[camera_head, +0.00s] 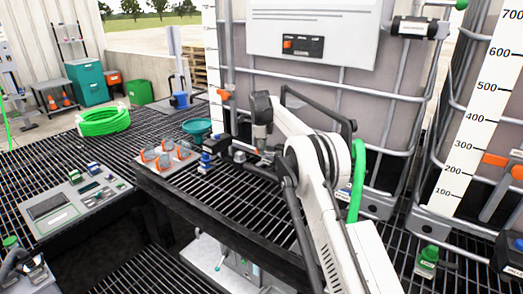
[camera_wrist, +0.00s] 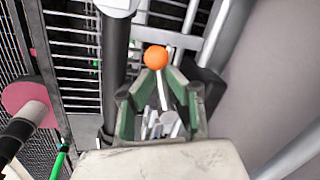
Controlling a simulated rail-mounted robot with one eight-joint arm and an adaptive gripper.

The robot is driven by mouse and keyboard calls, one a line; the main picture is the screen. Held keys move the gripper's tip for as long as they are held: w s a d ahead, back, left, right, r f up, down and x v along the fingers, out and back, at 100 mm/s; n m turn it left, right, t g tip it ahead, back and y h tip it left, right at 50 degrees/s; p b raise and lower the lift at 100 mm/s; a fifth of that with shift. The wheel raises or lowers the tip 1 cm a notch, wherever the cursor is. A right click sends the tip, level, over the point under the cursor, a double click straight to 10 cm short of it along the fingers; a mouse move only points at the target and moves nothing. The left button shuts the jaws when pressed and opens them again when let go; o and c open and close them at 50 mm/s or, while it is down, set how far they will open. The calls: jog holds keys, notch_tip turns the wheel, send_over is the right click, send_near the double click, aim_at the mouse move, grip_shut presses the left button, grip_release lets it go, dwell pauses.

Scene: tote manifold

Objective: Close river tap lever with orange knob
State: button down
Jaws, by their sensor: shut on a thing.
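The orange knob (camera_wrist: 155,57) shows in the wrist view at the end of a thin grey metal lever (camera_wrist: 163,92). My gripper (camera_wrist: 157,82) has its two green-grey fingers on either side of the lever, with the knob just beyond the fingertips. The fingers are shut on the lever. In the head view, my gripper (camera_head: 262,142) is low in front of the left part of the caged tank (camera_head: 300,100). The knob and lever cannot be made out there. The tap body is mostly hidden.
Tank cage bars and dark pipes stand close around my gripper. A tray of orange-marked jars (camera_head: 165,155) and a teal bowl (camera_head: 197,127) sit to its left on the grating. A second tank (camera_head: 475,110) stands at right. A pink disc (camera_wrist: 25,98) shows left in the wrist view.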

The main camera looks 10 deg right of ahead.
jog(key=c, duration=2)
grip_release()
jog(key=shift+a+r, duration=0.1)
jog(key=shift+a, duration=0.2)
jog(key=shift+o, duration=1.3)
jog(key=shift+a, duration=0.15)
jog(key=shift+d, duration=0.2)
notch_tip(320, 180, up, 12)
jog(key=s+a, duration=0.1)
jog(key=s, duration=0.1)
